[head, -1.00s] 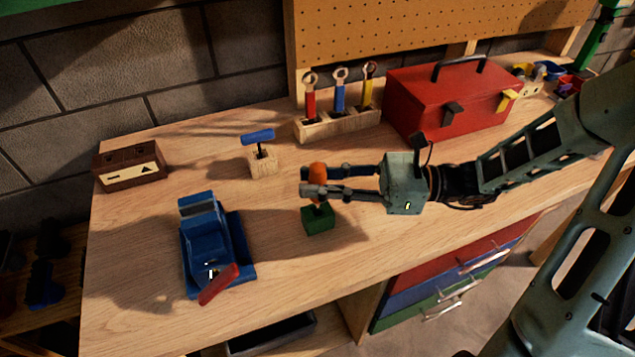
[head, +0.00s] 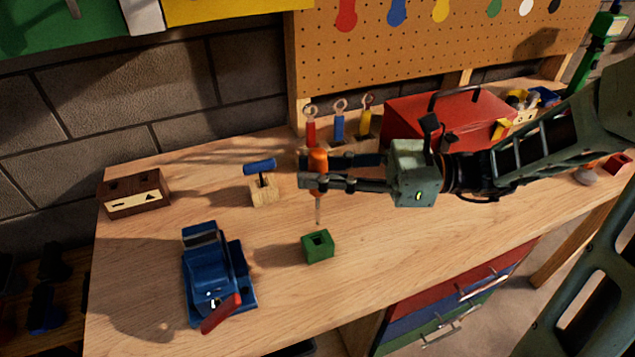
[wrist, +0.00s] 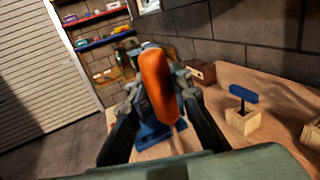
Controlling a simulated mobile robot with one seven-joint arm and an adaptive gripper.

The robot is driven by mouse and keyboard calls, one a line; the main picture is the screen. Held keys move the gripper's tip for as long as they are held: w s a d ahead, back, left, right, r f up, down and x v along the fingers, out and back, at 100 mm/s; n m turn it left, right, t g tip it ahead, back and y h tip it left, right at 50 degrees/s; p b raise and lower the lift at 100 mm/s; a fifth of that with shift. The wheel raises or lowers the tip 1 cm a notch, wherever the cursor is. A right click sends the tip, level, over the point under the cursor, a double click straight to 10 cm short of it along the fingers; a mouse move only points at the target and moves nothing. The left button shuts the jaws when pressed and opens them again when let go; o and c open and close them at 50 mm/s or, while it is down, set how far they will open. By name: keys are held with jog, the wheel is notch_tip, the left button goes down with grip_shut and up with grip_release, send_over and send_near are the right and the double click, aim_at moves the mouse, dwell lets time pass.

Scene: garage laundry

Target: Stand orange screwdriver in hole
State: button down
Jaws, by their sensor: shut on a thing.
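My gripper (head: 309,172) is shut on the handle of the orange screwdriver (head: 318,159), which hangs upright, shank down. Its tip is in the air, clear of the green block (head: 318,248), which has an empty square hole in its top. The wrist view shows the orange handle (wrist: 158,82) between the fingers, with a bit of shank below. A dark brown block (head: 134,194) at the far left of the bench has dark holes in its top and a pale front label with a bar and a triangle.
A blue vise (head: 212,265) with a red handle stands front left. A blue T-handled tool (head: 260,166) stands in a small wooden block. Bench between brown block and vise is clear.

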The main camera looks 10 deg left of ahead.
aim_at(318, 150)
jog(key=shift+r+p, duration=3.2)
jog(key=shift+p, duration=0.4)
